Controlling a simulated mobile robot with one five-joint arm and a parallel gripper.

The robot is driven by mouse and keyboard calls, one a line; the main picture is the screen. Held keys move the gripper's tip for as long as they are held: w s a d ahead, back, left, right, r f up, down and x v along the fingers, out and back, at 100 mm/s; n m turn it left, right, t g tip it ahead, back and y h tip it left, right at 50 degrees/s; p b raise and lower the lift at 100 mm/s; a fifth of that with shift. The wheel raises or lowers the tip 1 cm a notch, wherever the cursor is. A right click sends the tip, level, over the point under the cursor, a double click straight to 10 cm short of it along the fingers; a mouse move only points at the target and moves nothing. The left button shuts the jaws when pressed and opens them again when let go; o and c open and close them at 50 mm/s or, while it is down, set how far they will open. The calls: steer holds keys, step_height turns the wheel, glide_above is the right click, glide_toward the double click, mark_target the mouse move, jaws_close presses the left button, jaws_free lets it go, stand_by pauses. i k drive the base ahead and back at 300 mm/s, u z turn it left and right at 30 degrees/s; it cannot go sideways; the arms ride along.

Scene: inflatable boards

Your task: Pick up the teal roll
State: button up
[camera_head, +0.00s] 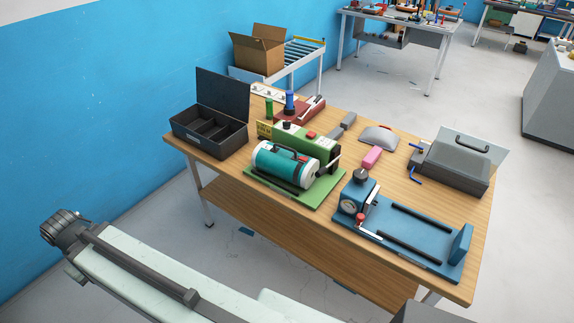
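The teal roll (285,165) is a teal cylinder with pale ends and a dark strap or handle over its top. It lies on its side on the green base plate (322,189) of a machine, in front of the green machine body (305,146). It stands on the near left part of the wooden table. My pale arm crosses the lower left foreground, well apart from the roll. No gripper fingers show, so my gripper is not seen.
The wooden table (237,202) also bears an open black case (213,133), a blue machine with rails (407,238), a pink block (372,156) and a grey box (452,163). A blue wall (90,110) runs along the left. The floor beyond the table's right is open.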

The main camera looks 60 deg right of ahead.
mark_target(280, 160)
steer(key=z, duration=0.05)
steer(key=i, duration=0.95)
steer(key=u, duration=0.05)
